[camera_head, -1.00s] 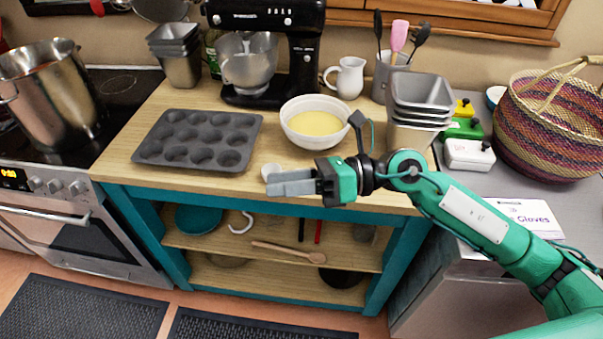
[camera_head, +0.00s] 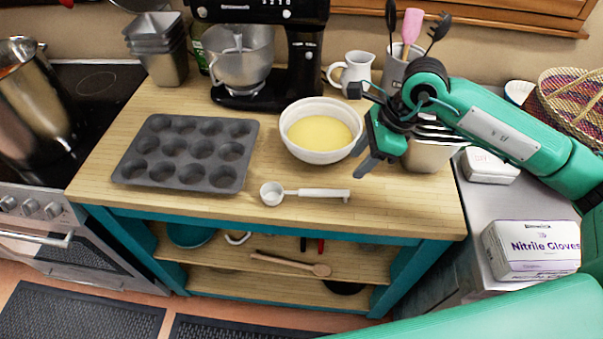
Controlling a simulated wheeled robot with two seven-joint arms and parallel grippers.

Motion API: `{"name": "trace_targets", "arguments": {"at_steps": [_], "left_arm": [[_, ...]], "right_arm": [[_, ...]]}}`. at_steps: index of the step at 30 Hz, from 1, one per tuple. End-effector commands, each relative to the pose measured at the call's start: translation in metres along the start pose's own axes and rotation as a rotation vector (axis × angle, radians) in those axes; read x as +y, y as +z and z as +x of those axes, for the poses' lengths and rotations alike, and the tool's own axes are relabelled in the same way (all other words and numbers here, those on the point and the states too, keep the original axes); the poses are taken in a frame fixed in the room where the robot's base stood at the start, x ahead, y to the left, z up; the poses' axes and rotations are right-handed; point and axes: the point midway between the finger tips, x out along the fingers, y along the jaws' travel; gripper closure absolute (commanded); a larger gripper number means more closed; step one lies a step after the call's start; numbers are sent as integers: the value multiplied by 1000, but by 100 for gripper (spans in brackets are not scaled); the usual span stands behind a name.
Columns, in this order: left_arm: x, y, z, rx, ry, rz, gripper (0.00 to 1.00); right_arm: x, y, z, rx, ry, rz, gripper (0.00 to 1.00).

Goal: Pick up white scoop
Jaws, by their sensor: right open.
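The white scoop (camera_head: 318,193) lies flat near the front edge of the wooden worktop. Its round cup (camera_head: 272,192) is at the left and its handle reaches right. My right gripper (camera_head: 366,165) is open and empty, up and to the right of the handle's end, apart from it. Its fingers point down and left, beside the bowl. My left gripper is not in view.
A white bowl of yellow batter (camera_head: 350,104) stands behind the scoop. A dark muffin tin (camera_head: 180,187) lies to the left. Metal tins (camera_head: 430,157) stand behind my right arm. The worktop (camera_head: 410,205) is bare around the scoop.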

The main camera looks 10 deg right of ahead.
Motion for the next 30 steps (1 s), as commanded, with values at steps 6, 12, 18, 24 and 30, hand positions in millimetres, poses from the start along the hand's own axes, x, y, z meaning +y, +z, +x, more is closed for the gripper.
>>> {"name": "trace_targets", "arguments": {"at_steps": [6,12,18,24,30], "left_arm": [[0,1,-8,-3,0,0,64],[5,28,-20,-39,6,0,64],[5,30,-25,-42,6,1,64],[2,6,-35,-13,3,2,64],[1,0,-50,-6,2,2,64]], "right_arm": [[0,-2,20,12,1,0,57],[0,-1,59,10,1,-1,57],[0,-2,82,9,-1,-1,57],[1,-1,95,9,0,1,57],[2,-1,123,9,0,2,57]]}}
